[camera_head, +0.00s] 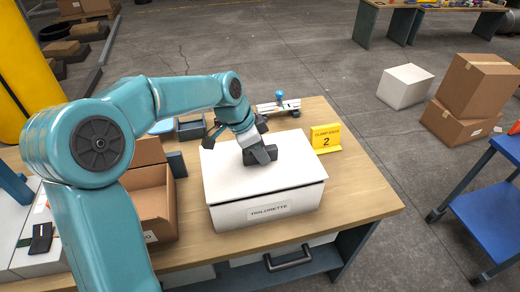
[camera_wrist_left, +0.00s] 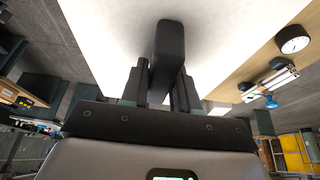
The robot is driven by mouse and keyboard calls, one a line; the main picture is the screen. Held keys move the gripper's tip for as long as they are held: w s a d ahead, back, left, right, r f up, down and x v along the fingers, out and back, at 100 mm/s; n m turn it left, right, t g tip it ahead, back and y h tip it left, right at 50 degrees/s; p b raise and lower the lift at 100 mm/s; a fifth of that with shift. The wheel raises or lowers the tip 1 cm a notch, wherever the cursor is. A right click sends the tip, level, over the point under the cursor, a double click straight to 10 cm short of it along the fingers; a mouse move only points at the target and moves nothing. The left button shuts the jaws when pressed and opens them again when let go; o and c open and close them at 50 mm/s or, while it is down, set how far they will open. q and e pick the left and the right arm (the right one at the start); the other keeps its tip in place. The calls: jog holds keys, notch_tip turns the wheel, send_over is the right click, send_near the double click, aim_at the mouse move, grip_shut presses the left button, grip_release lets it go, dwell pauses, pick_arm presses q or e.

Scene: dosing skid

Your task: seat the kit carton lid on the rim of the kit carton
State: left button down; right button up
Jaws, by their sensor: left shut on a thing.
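The white kit carton (camera_head: 235,217) stands on the wooden table, with a printed label on its front face. The white kit carton lid (camera_head: 295,168) lies level over the carton's top, its front edge just above the front wall. A thin dark line shows under that edge; I cannot tell whether the lid touches the rim all round. My left gripper (camera_head: 259,155) reaches down to the lid's middle and is shut on its dark handle (camera_wrist_left: 168,50). In the left wrist view the lid (camera_wrist_left: 105,30) fills the top middle. My right gripper is not in view.
An open brown cardboard box (camera_head: 150,195) stands left of the carton. A yellow sign (camera_head: 326,138) marked 2 stands at the right behind it. A small rail with a blue-topped part (camera_head: 280,101) lies at the table's back. The table's right corner is bare.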

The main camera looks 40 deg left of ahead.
pick_arm(q)
jog(key=shift+f+b, duration=0.7)
jog(key=shift+f, duration=0.2)
jog(key=c, duration=0.8)
grip_release()
jog(key=p+v, duration=0.1)
jog(key=v, duration=1.5)
jog(key=shift+s+r, duration=0.1)
jog(key=shift+r, duration=0.1)
jog(key=shift+s+f, duration=0.1)
